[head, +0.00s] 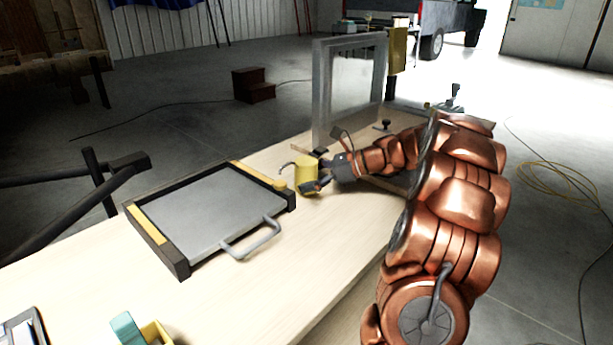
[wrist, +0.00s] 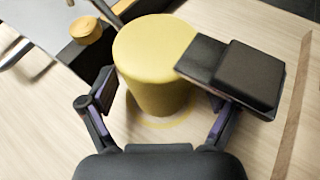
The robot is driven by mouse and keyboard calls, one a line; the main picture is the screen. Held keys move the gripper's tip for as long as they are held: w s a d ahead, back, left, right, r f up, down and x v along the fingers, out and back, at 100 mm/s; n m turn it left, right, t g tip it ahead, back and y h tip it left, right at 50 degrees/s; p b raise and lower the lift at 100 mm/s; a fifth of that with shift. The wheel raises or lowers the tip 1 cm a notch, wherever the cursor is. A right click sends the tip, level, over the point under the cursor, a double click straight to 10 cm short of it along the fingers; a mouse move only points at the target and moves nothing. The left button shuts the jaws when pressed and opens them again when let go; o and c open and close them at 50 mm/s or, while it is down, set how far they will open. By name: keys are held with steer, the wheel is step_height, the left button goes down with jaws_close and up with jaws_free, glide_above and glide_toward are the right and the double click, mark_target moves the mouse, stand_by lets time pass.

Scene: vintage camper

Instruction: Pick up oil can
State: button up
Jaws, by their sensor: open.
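The oil can (head: 306,176) is a yellow can with a thin curved spout. It stands upright on the pale workbench, near the right corner of the grey tray-like panel. My gripper (head: 326,166) is beside it, coming in from the right. In the wrist view the yellow can (wrist: 156,62) lies between my open fingers (wrist: 160,108), one finger on each side. A gap shows at the left finger; contact on the right cannot be told. A dark block (wrist: 245,72) overlaps the can's right edge in the wrist view. The spout is not clear there.
The grey panel (head: 205,215) with a dark and yellow frame and handle lies left of the can. A round yellow knob (head: 279,185) sits close by. A grey upright frame (head: 318,95) stands behind. The bench front (head: 270,290) is partly clear.

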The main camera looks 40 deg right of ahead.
steer(key=shift+a, duration=0.1)
steer(key=c, duration=1.4)
